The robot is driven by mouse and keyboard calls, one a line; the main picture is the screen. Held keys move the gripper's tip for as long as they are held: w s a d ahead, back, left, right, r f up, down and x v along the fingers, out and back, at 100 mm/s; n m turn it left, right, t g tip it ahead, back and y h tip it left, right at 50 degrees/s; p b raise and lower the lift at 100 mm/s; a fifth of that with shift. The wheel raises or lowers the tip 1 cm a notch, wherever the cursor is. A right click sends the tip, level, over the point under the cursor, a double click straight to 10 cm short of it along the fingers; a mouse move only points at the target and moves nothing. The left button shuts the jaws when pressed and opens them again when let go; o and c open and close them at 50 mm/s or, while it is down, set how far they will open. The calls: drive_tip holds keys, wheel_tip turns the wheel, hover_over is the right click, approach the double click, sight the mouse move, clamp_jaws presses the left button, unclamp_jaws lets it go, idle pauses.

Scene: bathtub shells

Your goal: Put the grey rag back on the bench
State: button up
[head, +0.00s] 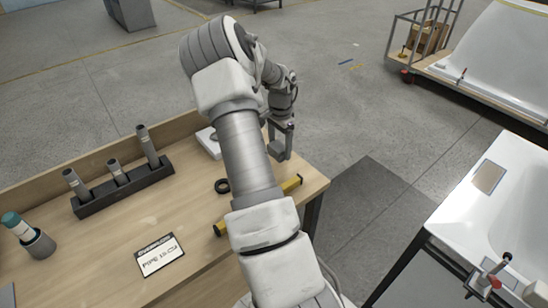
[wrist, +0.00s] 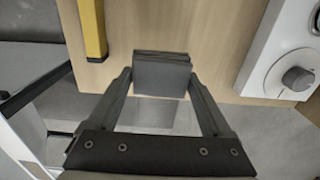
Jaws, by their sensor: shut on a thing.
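The folded grey rag (wrist: 162,76) is between the fingertips of my gripper (wrist: 160,79) in the wrist view, and the gripper is shut on it. The rag shows there against the bench top (wrist: 175,25), close to its edge. I cannot tell whether it touches the wood. In the head view my gripper (head: 281,146) is at the far right end of the wooden bench (head: 190,212), beyond my arm. My arm hides part of the bench there.
A yellow level (head: 291,184) lies near the bench's right edge, partly behind my arm. A black ring (head: 222,185), a white device (head: 208,141), a labelled card (head: 161,254) and a dark tube rack (head: 125,189) are on the bench. A white tub (head: 500,190) stands right.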

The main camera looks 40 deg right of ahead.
drive_tip(key=shift+w+a+f, duration=0.45)
drive_tip(key=shift+w+a, duration=0.05)
drive_tip(key=shift+w, duration=0.1)
wheel_tip(320, 180, down, 4)
drive_tip(key=shift+f, duration=0.1)
drive_tip(key=o, duration=1.1)
